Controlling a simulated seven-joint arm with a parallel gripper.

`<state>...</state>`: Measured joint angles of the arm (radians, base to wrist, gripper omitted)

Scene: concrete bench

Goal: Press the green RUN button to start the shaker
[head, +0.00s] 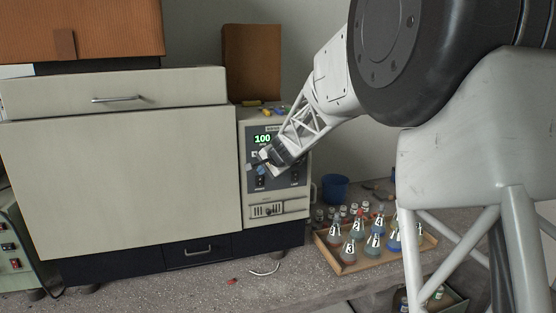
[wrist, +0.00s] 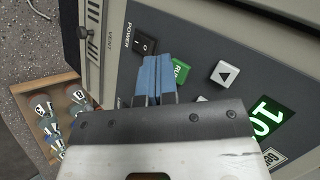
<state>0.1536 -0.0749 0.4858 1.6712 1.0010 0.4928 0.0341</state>
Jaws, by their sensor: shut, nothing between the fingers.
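The green RUN button (wrist: 181,71) sits on the grey control panel (wrist: 200,35) in the wrist view; its left part is hidden behind my fingers. My gripper (wrist: 156,62) is shut and empty, its blue fingertips beside and partly over the button. I cannot tell whether they touch it. In the head view my gripper (head: 256,165) is in front of the panel of the shaker (head: 120,175), below the green display (head: 262,139), which reads 100. The RUN button cannot be made out there.
A black power switch (wrist: 144,42) and a white arrow button (wrist: 224,73) flank the RUN button. A wooden tray (head: 345,268) of numbered flasks stands right of the shaker, with a blue tub (head: 335,188) behind. A cardboard box (head: 252,62) stands on top.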

